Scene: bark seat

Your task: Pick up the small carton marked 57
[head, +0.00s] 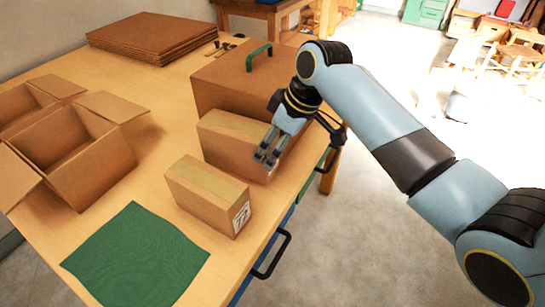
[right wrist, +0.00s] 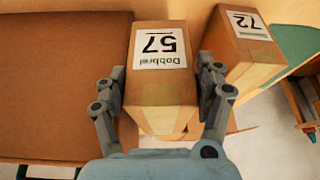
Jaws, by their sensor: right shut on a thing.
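The small carton marked 57 (right wrist: 159,88) shows its white label, upside down, in the right wrist view. In the head view the same brown taped carton (head: 228,145) stands on the wooden table, its label hidden. My right gripper (head: 267,155) is at the carton's right end, shut on it. In the right wrist view its two fingers (right wrist: 161,100) lie along opposite sides of the carton. Whether the carton is clear of the table, I cannot tell. My left gripper is not in view.
Another carton (head: 208,195), marked 72 in the wrist view (right wrist: 245,50), stands close by. A large brown box (head: 225,80) with a green handle is behind. Open boxes (head: 75,155) stand left, flat cardboard (head: 150,38) at the back. A green cloth (head: 135,255) lies in front.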

